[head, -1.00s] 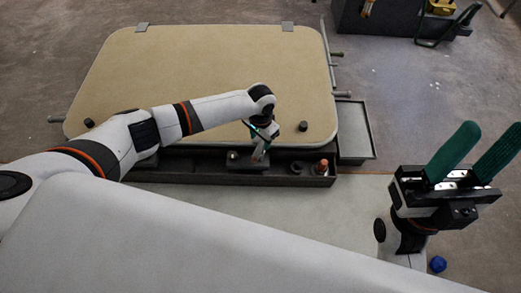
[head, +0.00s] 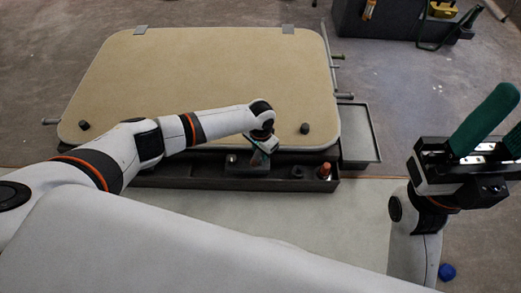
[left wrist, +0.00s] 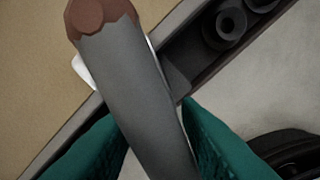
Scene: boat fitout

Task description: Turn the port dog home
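In the left wrist view a thick grey handle (left wrist: 135,85) with a faceted brown end (left wrist: 100,14) runs slantwise between the green fingers of my left gripper (left wrist: 158,135). The fingers lie close against both its sides. I take it for the port dog's handle; its foot is hidden. In the head view my left gripper (head: 262,146) points down at the dark trough in front of the tan hatch panel (head: 205,75), over a dark block (head: 245,168). The grip is too small to read there. My right gripper (head: 500,125) is open and empty at the right.
The dark trough (head: 180,178) also holds a dark round fitting (head: 297,172) and an orange-topped piece (head: 324,170). Black knobs (head: 84,126) (head: 305,128) stand on the panel. A grey tray (head: 360,135) lies right of it. A blue object (head: 447,272) is on the floor.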

